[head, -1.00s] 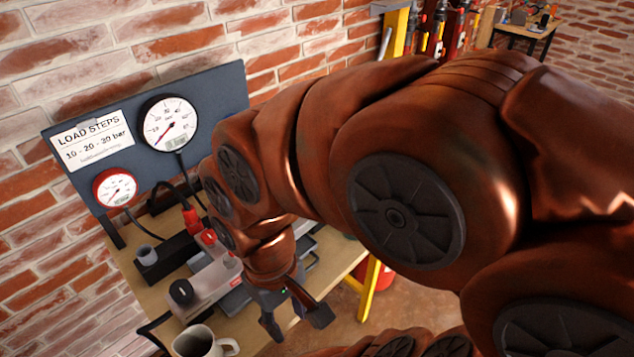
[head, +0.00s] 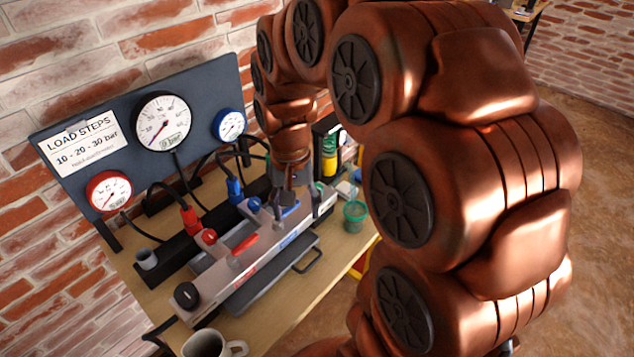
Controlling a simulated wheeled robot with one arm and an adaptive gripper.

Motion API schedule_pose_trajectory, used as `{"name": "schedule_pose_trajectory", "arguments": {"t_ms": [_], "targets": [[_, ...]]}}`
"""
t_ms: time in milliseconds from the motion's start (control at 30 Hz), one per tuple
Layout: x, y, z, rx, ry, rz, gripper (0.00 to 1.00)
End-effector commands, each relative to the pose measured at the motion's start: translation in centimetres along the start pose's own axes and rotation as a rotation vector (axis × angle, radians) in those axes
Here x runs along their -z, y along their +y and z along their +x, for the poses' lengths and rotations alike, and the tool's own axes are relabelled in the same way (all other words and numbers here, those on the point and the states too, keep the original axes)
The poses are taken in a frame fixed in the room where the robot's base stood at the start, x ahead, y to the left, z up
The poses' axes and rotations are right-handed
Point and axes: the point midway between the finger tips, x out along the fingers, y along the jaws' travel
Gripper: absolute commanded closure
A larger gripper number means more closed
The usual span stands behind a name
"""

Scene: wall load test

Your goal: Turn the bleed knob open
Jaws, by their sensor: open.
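A long grey manifold block (head: 215,282) lies on the wooden bench. A black round knob (head: 186,295) sits on its near left end, a red knob (head: 208,237) and a red lever (head: 243,246) near its middle, and a blue knob (head: 254,204) and a blue lever (head: 290,209) toward its far end. No label readable here tells which one is the bleed knob. My gripper (head: 289,196) points down, open, over the far end of the block by the blue lever. Its fingertips are small and partly merge with the parts behind, so contact cannot be told.
A dark panel carries a large white gauge (head: 162,121), a red gauge (head: 109,191), a blue gauge (head: 229,125) and a load-steps sheet (head: 84,144). Hoses rise behind the block. A mug (head: 204,343) stands at the near end, a green cup (head: 355,214) at the right edge.

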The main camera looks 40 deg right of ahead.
Motion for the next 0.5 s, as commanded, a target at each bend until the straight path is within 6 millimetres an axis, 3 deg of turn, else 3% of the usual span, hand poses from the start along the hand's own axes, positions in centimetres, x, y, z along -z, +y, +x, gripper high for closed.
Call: {"name": "schedule_pose_trajectory", "arguments": {"t_ms": [300,500], "targets": [[11.1,1.5,1.1,0.022,0.03,0.336,0.38],[16.4,3.4,2.4,0.031,0.047,0.511,0.38]]}}
